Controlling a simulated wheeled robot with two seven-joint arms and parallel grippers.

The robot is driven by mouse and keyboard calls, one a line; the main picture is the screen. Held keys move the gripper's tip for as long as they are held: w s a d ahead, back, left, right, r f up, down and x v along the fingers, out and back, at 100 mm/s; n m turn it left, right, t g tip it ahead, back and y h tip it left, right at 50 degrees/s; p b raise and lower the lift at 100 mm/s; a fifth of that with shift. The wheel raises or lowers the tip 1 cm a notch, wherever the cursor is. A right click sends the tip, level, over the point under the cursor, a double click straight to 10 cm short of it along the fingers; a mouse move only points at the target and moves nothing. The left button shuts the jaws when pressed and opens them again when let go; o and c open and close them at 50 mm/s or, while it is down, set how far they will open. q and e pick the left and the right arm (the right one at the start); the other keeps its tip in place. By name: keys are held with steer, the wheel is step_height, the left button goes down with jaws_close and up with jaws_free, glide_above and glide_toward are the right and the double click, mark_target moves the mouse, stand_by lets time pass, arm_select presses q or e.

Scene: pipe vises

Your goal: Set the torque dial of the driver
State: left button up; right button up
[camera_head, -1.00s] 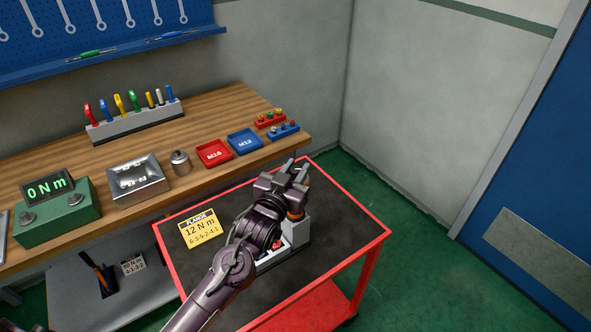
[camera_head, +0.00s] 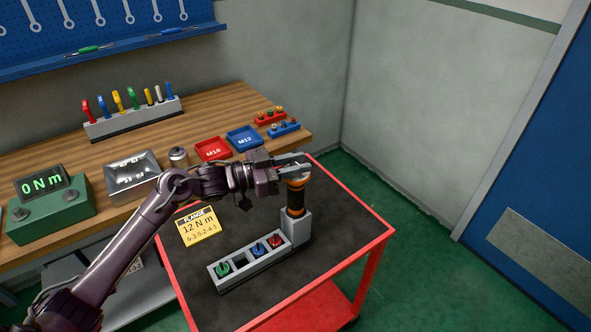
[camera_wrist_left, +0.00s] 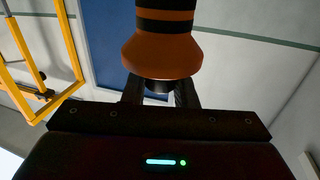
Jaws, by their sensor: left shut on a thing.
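The orange and black driver (camera_head: 295,196) stands upright in a grey block (camera_head: 297,228) at the far part of the red cart. My left gripper (camera_head: 292,166) is at its top end, reaching in from the left. In the left wrist view the driver (camera_wrist_left: 160,45) shows its orange flared part, and my left gripper's fingers (camera_wrist_left: 159,92) are shut on the narrow dark end beside it. No dial markings can be read. A yellow card (camera_head: 199,227) on the cart reads "FLANGE 12 N m" above a row of numbers. My right gripper is not in view.
A grey tray (camera_head: 221,284) with green, blue and red pieces adjoins the driver's block. The green box (camera_head: 50,214) on the bench displays 0 N m. Red (camera_head: 212,150) and blue (camera_head: 244,139) bins stand at the bench edge. The cart's right side is clear.

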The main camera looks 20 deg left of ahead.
arm_select(q)
steer(key=shift+m+g+h+b, duration=0.5)
steer(key=shift+m+g, duration=0.1)
steer(key=shift+g, duration=0.2)
steer(key=o, duration=1)
steer(key=shift+c, duration=0.2)
steer(key=shift+s+a+f, duration=0.15)
steer(key=shift+s+a, duration=0.05)
steer(key=shift+a, duration=0.2)
steer(key=b+v, duration=0.2)
steer(key=v, duration=0.4)
steer(key=shift+s+a, duration=0.2)
steer(key=shift+a, duration=0.1)
